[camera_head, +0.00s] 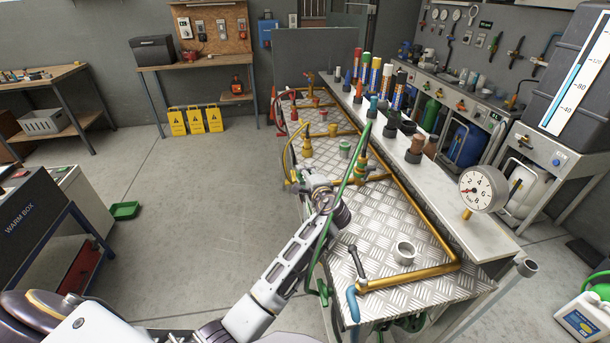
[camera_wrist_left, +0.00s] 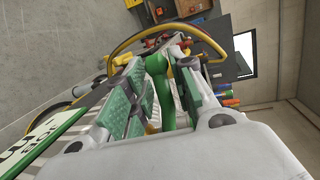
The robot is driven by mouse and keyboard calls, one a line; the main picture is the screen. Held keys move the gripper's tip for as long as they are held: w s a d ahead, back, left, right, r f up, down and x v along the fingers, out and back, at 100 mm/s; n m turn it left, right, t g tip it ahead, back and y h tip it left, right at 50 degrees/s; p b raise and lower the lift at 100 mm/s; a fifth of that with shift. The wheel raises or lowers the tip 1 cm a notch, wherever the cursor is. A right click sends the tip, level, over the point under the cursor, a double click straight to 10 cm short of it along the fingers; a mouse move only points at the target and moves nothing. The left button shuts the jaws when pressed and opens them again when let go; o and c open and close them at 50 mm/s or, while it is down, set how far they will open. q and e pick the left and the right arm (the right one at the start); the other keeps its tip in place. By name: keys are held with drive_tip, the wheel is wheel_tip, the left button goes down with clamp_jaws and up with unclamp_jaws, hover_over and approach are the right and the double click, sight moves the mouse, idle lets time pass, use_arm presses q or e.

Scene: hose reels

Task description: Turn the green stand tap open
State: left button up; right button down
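In the head view a brass stand tap (camera_head: 359,168) with green on it rises from the checker-plate bench top. A green hose (camera_head: 330,228) runs down past it to the bench's near left edge. My left gripper (camera_head: 328,190) is just left of the tap, low over the bench. In the left wrist view a green curved part (camera_wrist_left: 159,68), which looks like the tap's handle, is between the parted fingers of my left gripper (camera_wrist_left: 165,100). A gap shows beside it; contact cannot be told. The gripper partly hides the tap's lower part. My right gripper is not in view.
A brass pipe (camera_head: 425,225) runs along the bench. A grey ring (camera_head: 404,252) and a blue-ended pipe tap (camera_head: 352,300) are at the near end. A pressure gauge (camera_head: 481,188) stands to the right. A yellow hose (camera_head: 287,160) loops beyond the gripper.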

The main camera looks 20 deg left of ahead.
use_arm(q)
drive_tip(key=shift+o, duration=0.3)
drive_tip(key=shift+v, duration=3.75)
